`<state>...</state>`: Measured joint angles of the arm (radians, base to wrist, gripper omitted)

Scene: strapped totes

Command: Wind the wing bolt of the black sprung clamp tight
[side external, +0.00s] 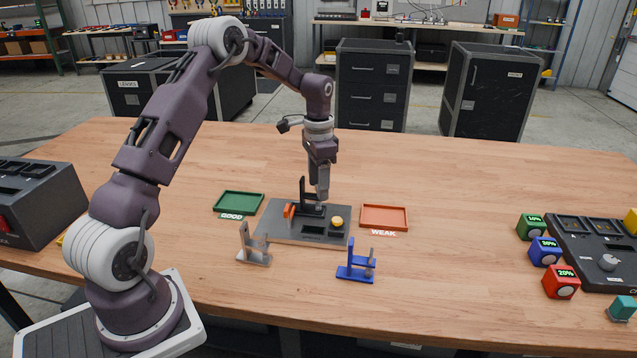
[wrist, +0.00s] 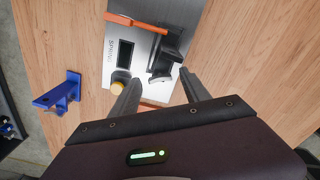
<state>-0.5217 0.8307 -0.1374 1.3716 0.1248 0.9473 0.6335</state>
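The black clamp (side external: 307,203) stands on a grey plate (side external: 272,228) in the middle of the table. It also shows in the wrist view (wrist: 168,55), just beyond my fingertips. My gripper (side external: 321,200) points down at the right end of the clamp. In the wrist view my gripper (wrist: 160,77) has its two fingers well apart, with the clamp's near end in line with the gap between them. I see no contact. The wing bolt is too small and partly hidden to make out clearly.
The plate carries an orange piece (side external: 289,211) and a yellow knob (side external: 337,222). A grey clamp (side external: 253,247) and a blue clamp (side external: 357,265) stand in front. A green tray (side external: 238,203) lies left, an orange-red tray (side external: 385,217) right. Coloured cubes (side external: 545,252) stand far right.

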